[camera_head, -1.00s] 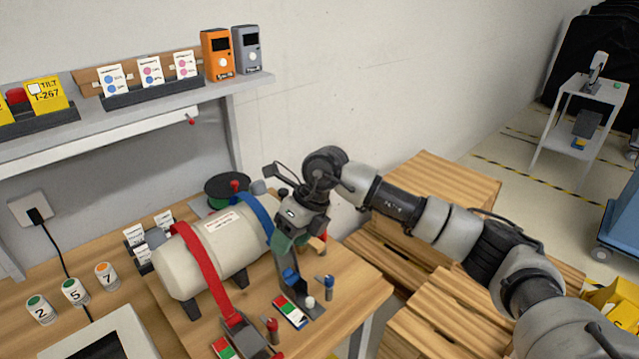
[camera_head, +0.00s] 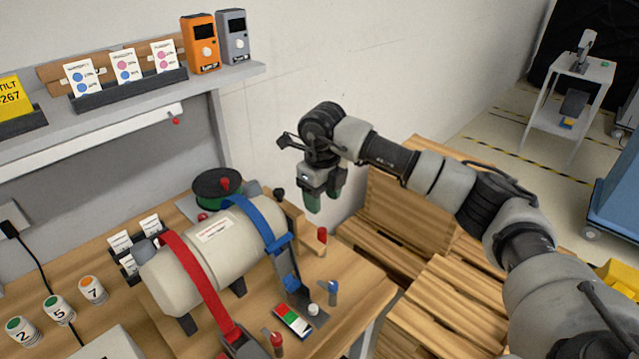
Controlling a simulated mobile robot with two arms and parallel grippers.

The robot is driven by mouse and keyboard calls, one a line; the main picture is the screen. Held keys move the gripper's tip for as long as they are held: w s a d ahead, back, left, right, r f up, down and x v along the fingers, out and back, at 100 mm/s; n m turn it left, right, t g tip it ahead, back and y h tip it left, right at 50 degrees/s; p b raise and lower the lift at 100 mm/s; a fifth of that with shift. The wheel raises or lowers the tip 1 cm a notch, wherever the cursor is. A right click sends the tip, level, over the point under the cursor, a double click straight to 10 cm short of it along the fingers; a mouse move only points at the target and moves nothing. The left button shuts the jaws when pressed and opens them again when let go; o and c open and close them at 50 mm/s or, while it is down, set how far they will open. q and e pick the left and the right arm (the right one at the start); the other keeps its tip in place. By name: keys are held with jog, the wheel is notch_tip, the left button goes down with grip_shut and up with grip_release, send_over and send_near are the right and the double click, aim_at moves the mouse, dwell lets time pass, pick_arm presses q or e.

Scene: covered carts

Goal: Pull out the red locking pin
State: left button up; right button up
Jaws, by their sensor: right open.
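A red-headed pin (camera_head: 277,341) stands by the buckle of the red strap (camera_head: 198,275), at the bottom edge of the head view. The strap crosses a cream cylinder (camera_head: 180,268) on the wooden table. Another red-topped peg (camera_head: 322,236) stands at the table's back right; I cannot tell whether it is a locking pin. My right gripper (camera_head: 325,203) is open and empty, its green-tipped fingers pointing down above and behind that peg, apart from it. A blue strap (camera_head: 262,222) crosses the cylinder's right part. My left gripper is not in view.
A blue-headed pin (camera_head: 333,288) and a green-red-white plate (camera_head: 292,319) are by the blue strap's buckle lever (camera_head: 287,273). A dark green reel (camera_head: 217,185) stands behind the cylinder. Wooden crates (camera_head: 400,215) stand right of the table, under my right arm.

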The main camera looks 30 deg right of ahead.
aim_at(322, 230)
jog(key=f+p, duration=0.1)
jog(key=f, duration=0.2)
jog(key=shift+s+f, duration=0.1)
jog(key=shift+s, duration=0.1)
jog(key=f, duration=0.4)
jog(key=shift+w+p, duration=0.2)
jog(key=shift+p, duration=0.2)
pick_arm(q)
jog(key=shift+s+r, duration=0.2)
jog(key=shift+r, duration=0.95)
pick_arm(e)
jog(key=shift+f, duration=0.65)
jog(key=shift+c, duration=0.4)
jog(key=c, duration=0.7)
jog(key=shift+o, duration=0.8)
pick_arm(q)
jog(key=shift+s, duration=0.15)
pick_arm(e)
jog(key=shift+r, duration=0.1)
grip_shut()
